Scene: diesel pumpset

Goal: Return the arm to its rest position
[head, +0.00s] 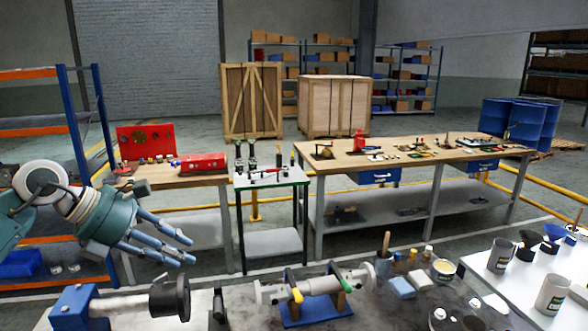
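My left arm enters from the left edge with a white joint and a teal wrist. My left gripper (189,250) has blue-grey fingers pointing right and slightly down. A gap shows between the fingers, and nothing is held in it. The gripper hangs in the air, seen above the near bench (240,306) and in front of the back table. My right arm and gripper are not in view.
On the near bench lie a blue vise-like tool (85,308) and a metal pump part (315,285) on a blue stand. A white table (530,285) with mugs is at right. A small table (270,180) and a long wooden workbench (400,155) stand behind.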

